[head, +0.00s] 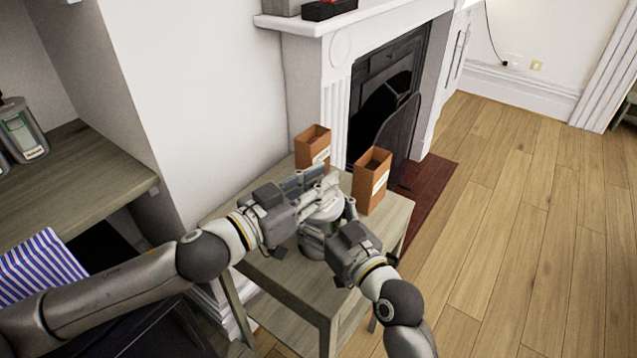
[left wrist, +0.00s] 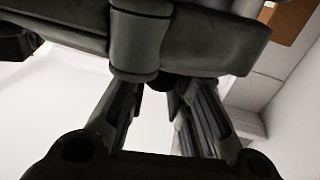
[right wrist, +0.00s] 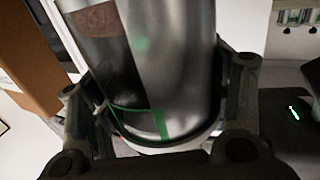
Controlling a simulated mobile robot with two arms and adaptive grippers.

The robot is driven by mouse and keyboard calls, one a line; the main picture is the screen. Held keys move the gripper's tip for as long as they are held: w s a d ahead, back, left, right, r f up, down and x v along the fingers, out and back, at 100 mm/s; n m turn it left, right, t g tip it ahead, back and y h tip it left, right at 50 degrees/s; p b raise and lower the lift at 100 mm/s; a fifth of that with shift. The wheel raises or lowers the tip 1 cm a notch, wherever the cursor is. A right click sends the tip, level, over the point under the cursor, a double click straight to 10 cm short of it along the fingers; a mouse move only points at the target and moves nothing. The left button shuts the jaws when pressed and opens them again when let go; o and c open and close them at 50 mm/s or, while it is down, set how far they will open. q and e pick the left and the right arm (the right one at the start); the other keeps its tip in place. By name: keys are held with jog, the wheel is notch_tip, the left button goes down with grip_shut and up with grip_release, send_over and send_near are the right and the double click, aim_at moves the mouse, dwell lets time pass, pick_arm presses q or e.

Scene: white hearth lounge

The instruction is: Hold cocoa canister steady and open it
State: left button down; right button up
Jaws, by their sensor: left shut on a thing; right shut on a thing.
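The cocoa canister (head: 315,243), a grey metal cylinder, stands upright on the small wooden table (head: 290,290), partly hidden by my grippers. My right gripper (head: 338,222) is shut around its body from the right. In the right wrist view the shiny canister body (right wrist: 165,60) with green marks fills the space between the fingers (right wrist: 160,110). My left gripper (head: 316,185) is at the canister's top, coming from the left. In the left wrist view its fingers (left wrist: 158,88) are closed in at a grey rounded part of the top (left wrist: 140,40). I cannot tell whether the lid is raised.
Two open orange-brown boxes (head: 312,150) (head: 371,183) stand behind the canister on the same table. The white fireplace (head: 340,75) is behind. At left are a wooden counter (head: 75,180) with other canisters (head: 22,130) and a striped cloth (head: 42,265). The floor at right is clear.

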pick_arm(q)
jog(key=shift+r, duration=0.15)
jog(key=shift+r, duration=0.9)
jog(key=shift+r, duration=2.05)
pick_arm(e)
jog(key=o, duration=1.5)
jog(key=shift+o, duration=0.2)
